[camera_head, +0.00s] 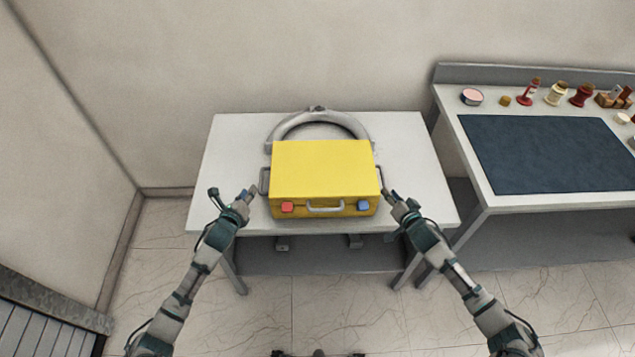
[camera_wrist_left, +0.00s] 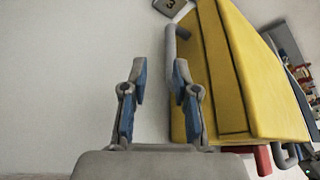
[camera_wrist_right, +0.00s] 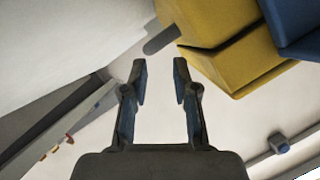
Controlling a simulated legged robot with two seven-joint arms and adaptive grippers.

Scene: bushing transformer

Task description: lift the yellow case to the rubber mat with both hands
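The yellow case (camera_head: 322,168) lies flat on the white table, with a grey handle on its left side (camera_head: 264,181) and another on its right side (camera_head: 379,177). Its front has a red latch, a blue latch and a front handle. My left gripper (camera_head: 252,191) is open beside the left handle; the left wrist view shows the handle (camera_wrist_left: 171,48) just beyond its fingertips (camera_wrist_left: 158,66). My right gripper (camera_head: 388,195) is open by the right side; the right wrist view shows a grey handle (camera_wrist_right: 162,40) ahead of its fingertips (camera_wrist_right: 159,66). The dark rubber mat (camera_head: 550,152) lies on the right-hand bench.
The white table (camera_head: 420,145) has a grey curved part (camera_head: 318,118) behind the case. The bench (camera_head: 475,165) stands to the right, with a gap between. Spools, a round tin (camera_head: 472,97) and small items line the bench's back. The mat is clear.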

